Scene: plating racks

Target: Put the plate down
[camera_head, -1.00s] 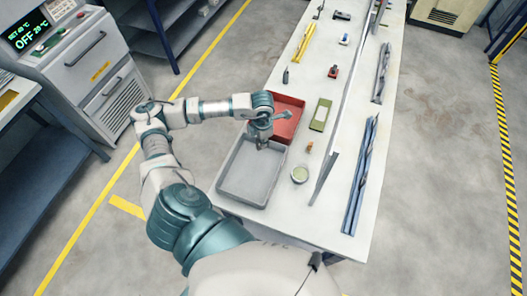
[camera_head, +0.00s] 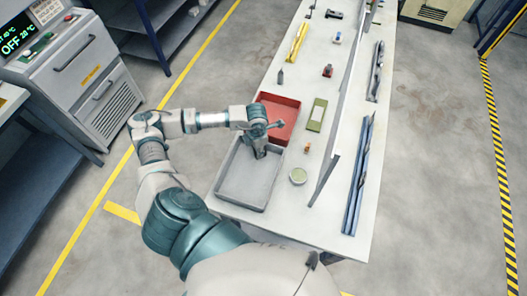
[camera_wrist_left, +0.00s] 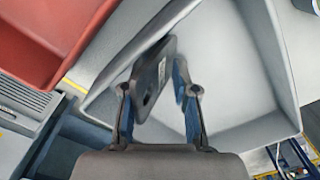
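My left gripper (camera_head: 260,152) is over the upper part of the grey tray (camera_head: 236,193). In the left wrist view its two blue-padded fingers (camera_wrist_left: 156,95) stand apart, with a wide gap between them. A dark grey plate (camera_wrist_left: 150,78) with a small hole stands tilted between the fingers, inside the grey tray (camera_wrist_left: 275,60). The plate is close to the left finger, and a gap shows between it and the right finger. Whether its lower edge rests on the tray floor is hard to tell. My right gripper is not in view.
A red tray (camera_head: 283,104) adjoins the grey tray on its far side. A control cabinet (camera_head: 82,60) stands left.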

